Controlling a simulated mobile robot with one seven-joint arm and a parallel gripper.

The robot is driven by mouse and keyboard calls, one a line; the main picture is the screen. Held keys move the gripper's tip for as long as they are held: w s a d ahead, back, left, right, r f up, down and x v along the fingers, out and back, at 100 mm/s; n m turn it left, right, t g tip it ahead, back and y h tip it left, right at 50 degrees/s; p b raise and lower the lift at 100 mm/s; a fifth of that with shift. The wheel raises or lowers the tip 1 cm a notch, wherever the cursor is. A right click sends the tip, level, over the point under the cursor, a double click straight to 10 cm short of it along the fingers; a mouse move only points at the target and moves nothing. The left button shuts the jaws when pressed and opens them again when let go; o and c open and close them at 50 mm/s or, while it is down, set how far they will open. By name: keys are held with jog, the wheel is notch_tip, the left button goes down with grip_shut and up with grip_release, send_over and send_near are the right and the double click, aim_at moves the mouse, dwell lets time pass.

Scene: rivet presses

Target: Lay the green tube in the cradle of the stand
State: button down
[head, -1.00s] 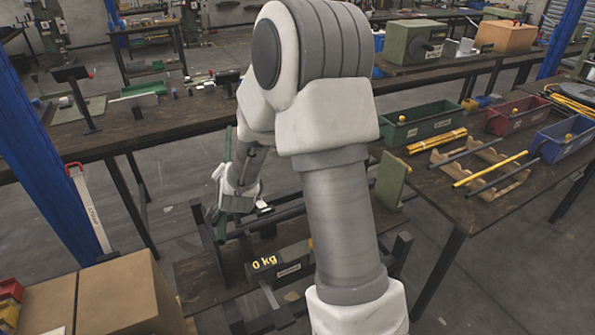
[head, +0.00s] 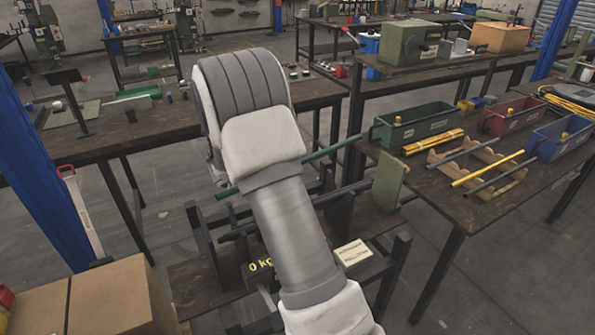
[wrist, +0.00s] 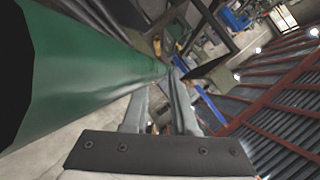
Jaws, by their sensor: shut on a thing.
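The green tube (head: 330,150) slants behind my arm in the head view, its right end higher and its left end showing left of the arm. It is held above a low bench with a dark stand (head: 203,240), whose uprights and bars show on both sides of my arm. The arm hides the middle of the stand, and I cannot make out the cradle clearly. In the wrist view the tube (wrist: 90,75) fills the upper left, and my gripper (wrist: 166,80) is shut on it. The head view hides the gripper behind the arm.
The right table holds a wooden rack (head: 500,187) with black and yellow tubes, and green (head: 415,130), red and blue bins. Cardboard boxes (head: 125,295) stand at lower left.

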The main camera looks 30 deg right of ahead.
jog(key=f+b, duration=0.2)
jog(key=s+f+m+g+b, duration=0.1)
jog(key=f+b, duration=0.1)
jog(key=f, duration=0.1)
jog(key=f+m+g+b, duration=0.1)
jog(key=f+b, duration=0.1)
jog(key=shift+s+d+f+h, duration=0.15)
jog(key=shift+s+d+h, duration=0.05)
jog(key=shift+s+h, duration=0.1)
jog(key=shift+f+b, duration=0.7)
jog(key=shift+f, duration=1.1)
jog(key=c, duration=0.6)
grip_release()
jog(key=shift+c, duration=0.2)
jog(key=p+v, duration=0.2)
jog(key=v, duration=1.5)
jog(key=shift+a+r, duration=0.15)
jog(key=shift+r, duration=0.15)
